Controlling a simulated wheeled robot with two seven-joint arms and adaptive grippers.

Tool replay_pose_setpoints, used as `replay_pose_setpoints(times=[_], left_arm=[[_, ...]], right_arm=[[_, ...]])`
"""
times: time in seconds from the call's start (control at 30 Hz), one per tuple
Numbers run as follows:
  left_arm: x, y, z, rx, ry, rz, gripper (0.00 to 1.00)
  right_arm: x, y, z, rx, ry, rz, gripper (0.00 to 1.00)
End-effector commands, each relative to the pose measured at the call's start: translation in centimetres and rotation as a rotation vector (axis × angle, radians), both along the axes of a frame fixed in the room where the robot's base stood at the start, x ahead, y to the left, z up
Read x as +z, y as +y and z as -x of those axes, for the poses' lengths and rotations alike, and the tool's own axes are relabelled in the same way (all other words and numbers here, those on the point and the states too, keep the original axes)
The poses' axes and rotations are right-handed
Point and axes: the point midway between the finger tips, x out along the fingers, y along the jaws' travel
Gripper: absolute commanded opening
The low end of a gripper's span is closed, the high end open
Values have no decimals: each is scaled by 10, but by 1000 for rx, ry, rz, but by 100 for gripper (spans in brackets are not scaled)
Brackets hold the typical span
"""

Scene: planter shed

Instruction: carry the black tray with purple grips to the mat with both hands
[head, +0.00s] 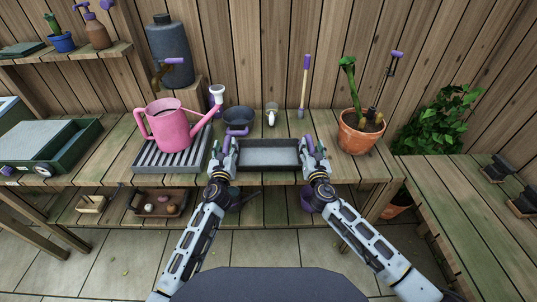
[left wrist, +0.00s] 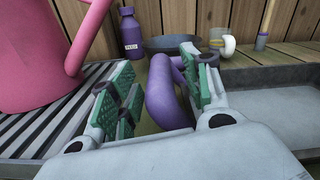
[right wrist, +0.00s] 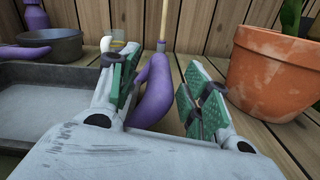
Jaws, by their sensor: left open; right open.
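The black tray (head: 268,166) lies on the wooden bench between my two grippers, its grey inside empty. It shows at the right of the left wrist view (left wrist: 275,105) and at the left of the right wrist view (right wrist: 50,100). My left gripper (head: 224,150) is open, with the tray's left purple grip (left wrist: 164,95) between its green-padded fingers. My right gripper (head: 316,152) is open, with the right purple grip (right wrist: 153,95) between its fingers, nearer the left finger. I cannot make out a mat for certain.
A pink watering can (head: 172,130) stands on a grey slatted rack (head: 143,163) left of the tray. A potted cactus (head: 361,132) stands close to the right. A dark bowl (head: 239,115) and a mug (head: 272,113) are behind.

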Motion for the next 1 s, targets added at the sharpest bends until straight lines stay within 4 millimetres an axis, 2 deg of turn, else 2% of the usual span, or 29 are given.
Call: replay_pose_setpoints(times=[0.4, 0.83, 1.0], left_arm=[[1, 0, -17, -1, -1, 0, 48], [1, 0, -19, -1, -1, 0, 48], [1, 0, -19, -1, -1, 0, 27]], right_arm=[[0, 1, -17, -1, 0, -1, 48], [0, 1, -19, 0, 0, -1, 48], [0, 1, -19, 0, 0, -1, 27]])
